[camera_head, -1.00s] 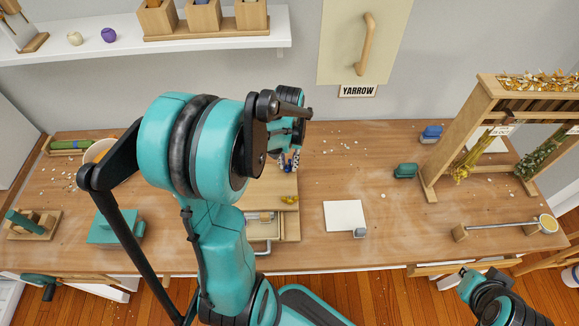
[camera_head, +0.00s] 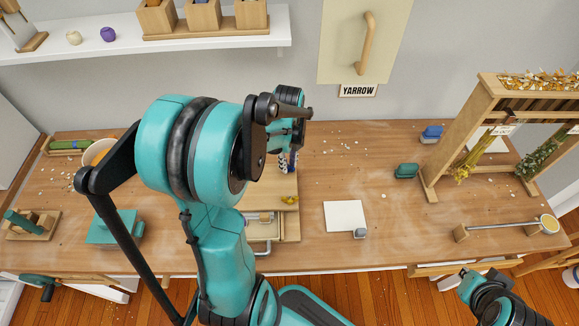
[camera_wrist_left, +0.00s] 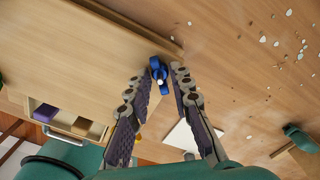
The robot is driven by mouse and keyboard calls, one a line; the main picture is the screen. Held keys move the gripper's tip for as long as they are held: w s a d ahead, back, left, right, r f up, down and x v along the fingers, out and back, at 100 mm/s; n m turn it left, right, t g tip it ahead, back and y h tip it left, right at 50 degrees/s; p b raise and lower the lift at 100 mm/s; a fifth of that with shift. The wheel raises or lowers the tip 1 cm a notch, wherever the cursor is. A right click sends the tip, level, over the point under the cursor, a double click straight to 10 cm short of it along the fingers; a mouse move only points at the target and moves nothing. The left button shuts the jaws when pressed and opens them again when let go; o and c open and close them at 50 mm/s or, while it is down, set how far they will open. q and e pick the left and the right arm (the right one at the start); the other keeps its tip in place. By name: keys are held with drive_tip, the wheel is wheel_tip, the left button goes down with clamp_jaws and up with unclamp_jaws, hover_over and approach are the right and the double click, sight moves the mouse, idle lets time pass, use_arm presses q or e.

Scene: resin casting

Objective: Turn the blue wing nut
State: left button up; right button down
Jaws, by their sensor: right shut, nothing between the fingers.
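The blue wing nut (camera_wrist_left: 158,71) shows in the left wrist view, near the edge of a pale wooden board (camera_wrist_left: 95,45). My left gripper (camera_wrist_left: 160,76) is open, with one finger on each side of the nut at the fingertips. I cannot tell whether either finger touches it. In the head view my left gripper (camera_head: 288,162) is over the board, and my own arm hides much of it. The nut cannot be told apart from the fingers there. My right gripper (camera_head: 475,278) is shut and empty, in front of the table's front edge at the lower right.
A small yellow part (camera_head: 289,199) sits on the board's right side, above an open drawer (camera_head: 262,229). A wooden drying rack (camera_head: 432,182) stands further right.

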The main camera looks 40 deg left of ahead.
use_arm(q)
drive_tip(key=o, duration=0.4)
drive_tip(key=shift+r, duration=0.1)
wheel_tip(320, 180, up, 12)
drive_tip(key=shift+f, duration=0.1)
drive_tip(key=shift+d, duration=0.1)
